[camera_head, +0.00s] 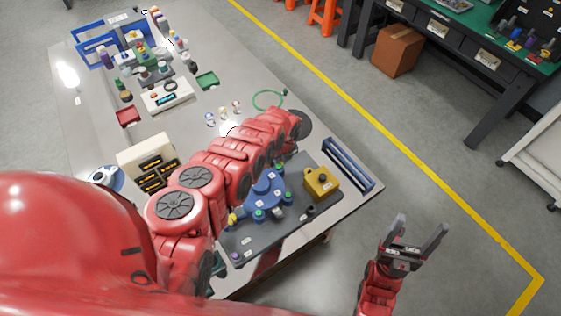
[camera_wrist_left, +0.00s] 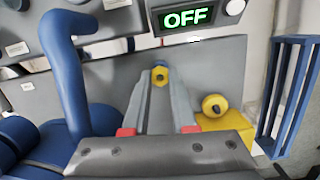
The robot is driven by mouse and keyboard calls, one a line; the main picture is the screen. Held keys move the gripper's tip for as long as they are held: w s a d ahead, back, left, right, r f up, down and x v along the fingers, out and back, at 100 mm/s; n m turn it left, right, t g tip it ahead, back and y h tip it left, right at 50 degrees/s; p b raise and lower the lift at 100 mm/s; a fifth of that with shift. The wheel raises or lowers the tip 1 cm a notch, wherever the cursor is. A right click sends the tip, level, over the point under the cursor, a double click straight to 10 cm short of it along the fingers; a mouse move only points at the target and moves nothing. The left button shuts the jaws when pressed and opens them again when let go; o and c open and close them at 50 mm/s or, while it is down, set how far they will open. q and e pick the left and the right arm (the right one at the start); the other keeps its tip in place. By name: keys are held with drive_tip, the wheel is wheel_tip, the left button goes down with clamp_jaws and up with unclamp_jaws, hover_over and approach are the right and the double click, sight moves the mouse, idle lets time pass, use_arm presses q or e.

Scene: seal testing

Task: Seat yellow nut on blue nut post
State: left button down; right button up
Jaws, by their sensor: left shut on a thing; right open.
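A blue fixture (camera_head: 268,186) with green pieces lies on the dark base plate (camera_head: 290,222), partly covered by the arm. I cannot tell which part is the blue nut post. A small yellow piece (camera_head: 232,218) shows at the fixture's left end. My right gripper (camera_head: 420,236) is open and empty beyond the table's right edge.
A yellow block with a knob (camera_head: 320,181) sits on the base plate beside the fixture. A blue rail frame (camera_head: 349,164) lies right of it. In the wrist view, a thick blue bent tube (camera_wrist_left: 62,75) rises at left and an OFF display (camera_wrist_left: 187,18) shows above.

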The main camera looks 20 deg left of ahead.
use_arm(q)
drive_tip(key=shift+f+b, duration=0.45)
drive_tip(key=shift+b, duration=0.15)
idle(0.4)
drive_tip(key=c, duration=0.6)
unclamp_jaws()
drive_tip(key=shift+c, duration=0.2)
drive_tip(key=shift+r, duration=0.2)
drive_tip(key=shift+r+p, duration=1.7)
drive_tip(key=shift+r, duration=0.65)
